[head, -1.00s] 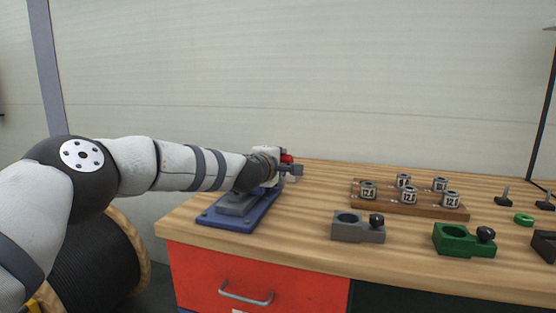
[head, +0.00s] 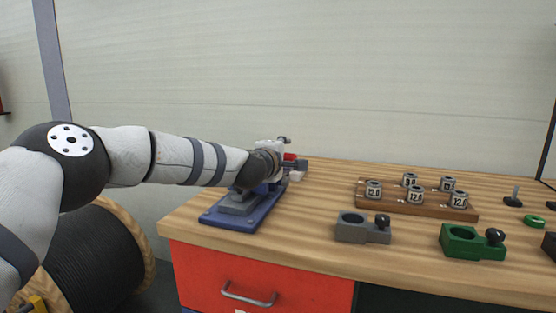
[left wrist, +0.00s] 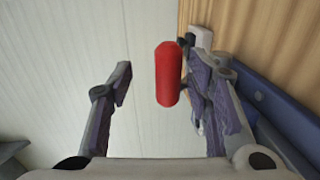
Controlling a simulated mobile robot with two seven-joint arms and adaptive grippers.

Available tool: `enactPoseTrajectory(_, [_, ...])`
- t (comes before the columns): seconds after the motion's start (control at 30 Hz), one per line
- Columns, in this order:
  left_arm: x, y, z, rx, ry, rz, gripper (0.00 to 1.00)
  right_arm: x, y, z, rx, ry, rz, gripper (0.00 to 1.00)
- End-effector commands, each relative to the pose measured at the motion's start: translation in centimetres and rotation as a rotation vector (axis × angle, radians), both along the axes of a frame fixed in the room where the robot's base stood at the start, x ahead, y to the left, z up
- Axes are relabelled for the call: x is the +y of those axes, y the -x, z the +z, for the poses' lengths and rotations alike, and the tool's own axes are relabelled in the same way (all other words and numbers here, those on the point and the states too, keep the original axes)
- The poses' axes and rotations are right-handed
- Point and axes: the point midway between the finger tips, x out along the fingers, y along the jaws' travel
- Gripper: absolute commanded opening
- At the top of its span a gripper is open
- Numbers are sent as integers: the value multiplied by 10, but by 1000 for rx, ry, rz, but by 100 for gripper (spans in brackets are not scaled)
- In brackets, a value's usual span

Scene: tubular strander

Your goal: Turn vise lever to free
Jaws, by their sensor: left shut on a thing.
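The vise sits at the left end of the bench, with a blue base plate (head: 240,214) and a grey body that my arm partly hides. Its red lever handle (head: 290,157) shows just beyond my left gripper (head: 291,152). In the left wrist view the red handle (left wrist: 168,75) stands between the two fingers of my left gripper (left wrist: 157,85). It lies close to the right finger, and a gap shows on the left side. My left gripper is shut on the lever, though its fingers stand well apart. My right gripper is not in view.
A wooden block (head: 420,208) with several numbered dies stands mid-bench. In front are a grey holder (head: 352,230) and a green holder (head: 462,245) with black knobs. A green ring (head: 534,221) lies at right. A cable reel (head: 100,260) stands left of the bench.

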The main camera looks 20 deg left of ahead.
Motion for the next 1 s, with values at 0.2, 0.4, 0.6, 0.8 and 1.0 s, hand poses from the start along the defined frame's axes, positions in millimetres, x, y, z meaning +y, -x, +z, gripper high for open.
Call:
enactPoseTrajectory(0.2, [1,49,9,0,4,-3,40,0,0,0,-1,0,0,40])
enactPoseTrajectory(0.4, [2,90,14,2,4,-5,40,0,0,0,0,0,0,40])
enactPoseTrajectory(0.6, [3,105,14,5,3,-3,40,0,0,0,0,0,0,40])
enactPoseTrajectory(0.8, [2,106,14,6,4,-4,40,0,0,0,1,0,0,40])
enactPoseTrajectory(1.0, [2,106,13,7,4,-4,40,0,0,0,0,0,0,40])
